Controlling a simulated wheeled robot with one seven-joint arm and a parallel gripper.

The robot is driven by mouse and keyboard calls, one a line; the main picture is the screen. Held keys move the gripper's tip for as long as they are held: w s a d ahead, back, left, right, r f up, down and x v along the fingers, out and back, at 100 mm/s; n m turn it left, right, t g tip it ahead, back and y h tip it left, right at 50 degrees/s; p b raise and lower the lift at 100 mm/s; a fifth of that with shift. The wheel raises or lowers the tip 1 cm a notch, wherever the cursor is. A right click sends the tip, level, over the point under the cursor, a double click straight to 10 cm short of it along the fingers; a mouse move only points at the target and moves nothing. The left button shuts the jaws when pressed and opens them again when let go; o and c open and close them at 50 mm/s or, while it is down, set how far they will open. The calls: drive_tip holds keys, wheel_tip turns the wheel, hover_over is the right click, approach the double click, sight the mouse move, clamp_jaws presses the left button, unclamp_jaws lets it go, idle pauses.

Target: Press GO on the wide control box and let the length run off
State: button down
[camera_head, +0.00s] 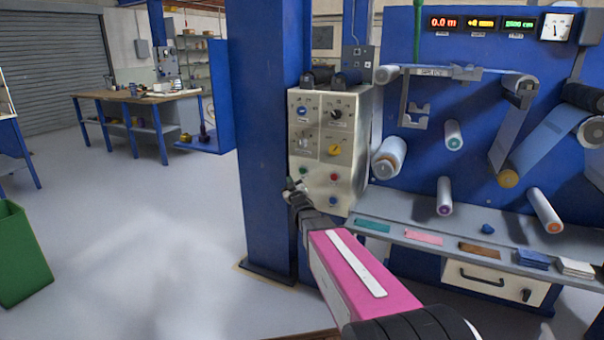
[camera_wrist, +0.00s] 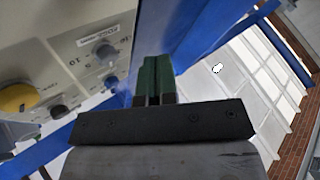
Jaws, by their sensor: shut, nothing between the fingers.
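The wide control box (camera_head: 318,190) is cream, fixed beside the blue column, with knobs on its upper panels. Its lower part shows a red button (camera_head: 334,177), a blue button (camera_head: 333,201) and a dark one. No GO label is readable. My gripper (camera_head: 294,186) is shut and empty at the box's lower left edge, covering part of its face; contact cannot be told. In the wrist view the green fingertips (camera_wrist: 153,72) are together, just right of the box's face (camera_wrist: 60,25). A yellow knob (camera_wrist: 18,97) shows there. The red length display (camera_head: 443,22) reads 0.0 m.
The blue column (camera_head: 262,120) stands directly left of the box. To the right are the film rollers (camera_head: 453,135) and web (camera_head: 545,140) on a blue panel, above a grey shelf (camera_head: 400,235) with colour samples. A green bin (camera_head: 20,255) stands far left. The floor between is clear.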

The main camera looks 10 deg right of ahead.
sight(300, 173)
drive_tip(key=shift+w+d, duration=0.75)
drive_tip(key=shift+w, duration=0.3)
drive_tip(key=shift+w+d, duration=0.8)
drive_tip(key=shift+w, duration=0.25)
drive_tip(key=shift+w+d, duration=0.75)
drive_tip(key=shift+w, duration=0.3)
drive_tip(key=shift+w+d, duration=0.1)
drive_tip(key=shift+w, duration=0.05)
drive_tip(key=shift+w+d, duration=0.15)
drive_tip(key=shift+w, duration=0.05)
drive_tip(key=shift+w+d, duration=0.25)
drive_tip(key=shift+w, duration=0.15)
idle(0.5)
idle(0.4)
drive_tip(key=shift+s+a, duration=0.5)
drive_tip(key=shift+s, duration=0.25)
drive_tip(key=s+a, duration=0.1)
drive_tip(key=s, duration=0.1)
drive_tip(key=s+a, duration=0.2)
idle(0.4)
